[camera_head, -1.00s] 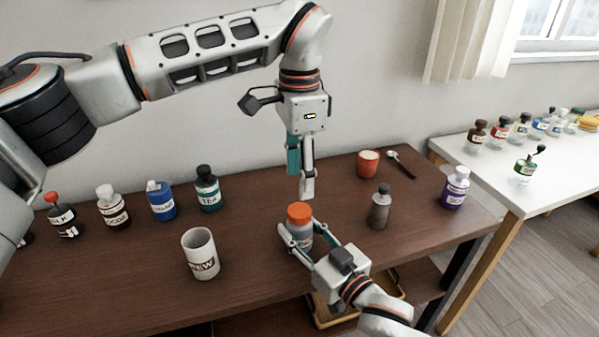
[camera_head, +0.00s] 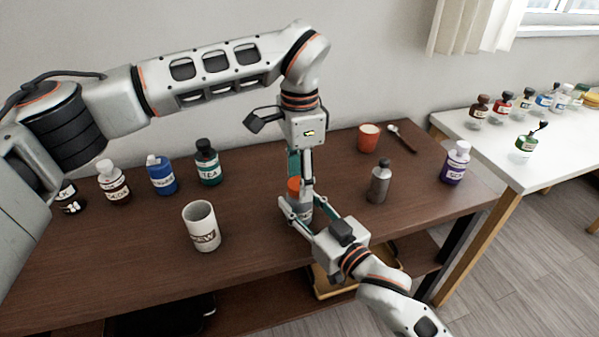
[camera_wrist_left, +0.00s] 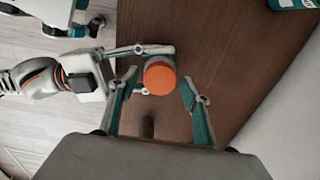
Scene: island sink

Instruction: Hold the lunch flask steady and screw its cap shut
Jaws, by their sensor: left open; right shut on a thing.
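The lunch flask (camera_head: 302,209) stands upright near the front edge of the brown table, with its orange cap (camera_head: 293,187) on top. In the left wrist view the round cap (camera_wrist_left: 159,79) is seen from above. My right gripper (camera_head: 299,205) is shut on the flask body from the front right; its fingers (camera_wrist_left: 157,70) also show beside the cap in the left wrist view. My left gripper (camera_head: 301,179) points down over the flask. It is open, with its fingers (camera_wrist_left: 160,82) on either side of the cap and a visible gap. How tightly the cap sits is hidden.
A white mug (camera_head: 202,226) stands to the left and a grey bottle (camera_head: 379,182) to the right. Several bottles, including a blue one (camera_head: 161,174), line the back left. An orange cup (camera_head: 368,138) and a purple bottle (camera_head: 455,163) are at the right.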

